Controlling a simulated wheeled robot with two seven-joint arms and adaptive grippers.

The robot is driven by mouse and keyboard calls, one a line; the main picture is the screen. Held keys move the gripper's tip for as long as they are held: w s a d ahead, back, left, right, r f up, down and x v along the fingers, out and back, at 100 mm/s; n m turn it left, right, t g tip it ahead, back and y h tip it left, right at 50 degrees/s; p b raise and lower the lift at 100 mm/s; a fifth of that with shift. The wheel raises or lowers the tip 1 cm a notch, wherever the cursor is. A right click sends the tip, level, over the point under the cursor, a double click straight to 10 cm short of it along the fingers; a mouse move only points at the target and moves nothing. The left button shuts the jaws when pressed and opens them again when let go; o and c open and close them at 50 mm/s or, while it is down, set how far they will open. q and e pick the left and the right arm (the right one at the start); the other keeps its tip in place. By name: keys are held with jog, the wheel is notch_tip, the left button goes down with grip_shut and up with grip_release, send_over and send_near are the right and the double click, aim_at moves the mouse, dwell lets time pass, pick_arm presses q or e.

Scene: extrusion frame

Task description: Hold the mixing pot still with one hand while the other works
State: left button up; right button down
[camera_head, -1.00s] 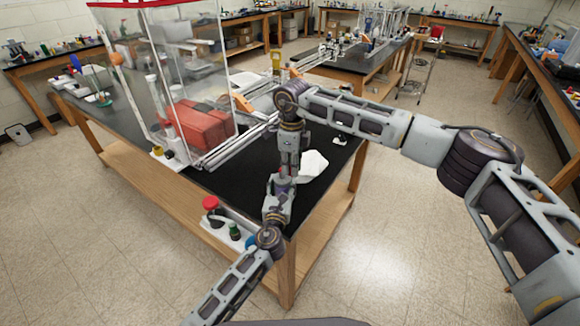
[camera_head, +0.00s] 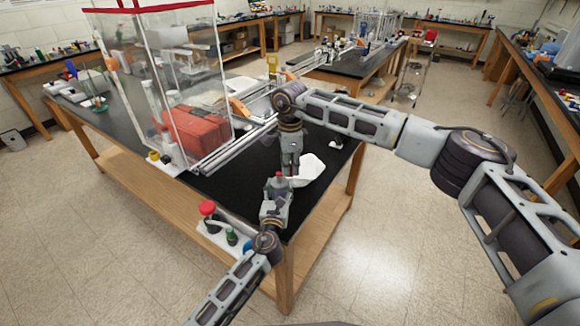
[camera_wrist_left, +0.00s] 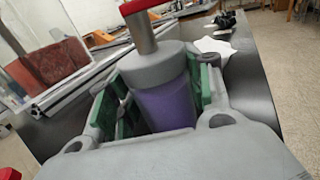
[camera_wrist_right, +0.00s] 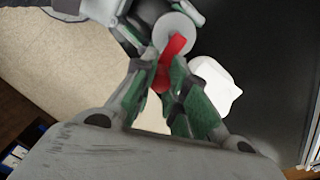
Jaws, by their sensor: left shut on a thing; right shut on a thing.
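The mixing pot (camera_wrist_left: 165,100) has a purple body, a grey top, and a stem with a red top piece (camera_wrist_left: 140,6). My left gripper (camera_head: 276,190) is shut around the pot. Its green pads lie on both sides of the body in the left wrist view. My right gripper (camera_head: 289,168) points down from above, close to the pot's top. In the right wrist view its fingers (camera_wrist_right: 163,78) are closed on the red piece (camera_wrist_right: 172,50), above a round grey surface. The pot is mostly hidden by the grippers in the head view.
A white sheet-like piece (camera_head: 310,168) lies on the black bench top right of the grippers. A clear enclosure (camera_head: 170,90) with a red box (camera_head: 198,125) and metal rails stand behind left.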

jog(key=c, duration=1.3)
grip_release()
jog(key=shift+c, duration=0.2)
jog(key=shift+r, duration=0.15)
notch_tip(320, 180, up, 12)
